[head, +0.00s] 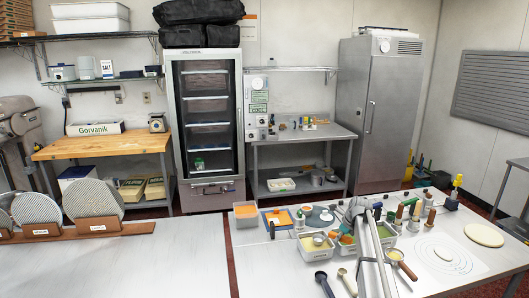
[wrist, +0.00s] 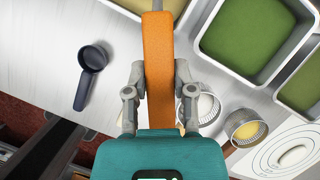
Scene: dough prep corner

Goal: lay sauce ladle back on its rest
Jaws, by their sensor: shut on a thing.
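My gripper (wrist: 160,75) is shut on a flat orange handle (wrist: 158,50), which I take to be the sauce ladle's. In the wrist view it runs up from between the fingers to a grey metal shank, cut off by the top edge. In the head view my gripper (head: 349,226) is over the trays at the table's back, with the orange handle (head: 346,239) partly hidden under it. A round metal bowl (head: 319,240), probably the ladle's, shows over the left tray (head: 317,254). I cannot pick out the ladle's rest.
Green-filled trays (wrist: 242,42) stand close right of the handle. A dark scoop (wrist: 91,58) lies left; it also shows in the head view (head: 323,283). A yellow-filled scoop (wrist: 247,128) is at right. Bottles and tools (head: 415,212) crowd the right. The left table (head: 170,265) has bare room.

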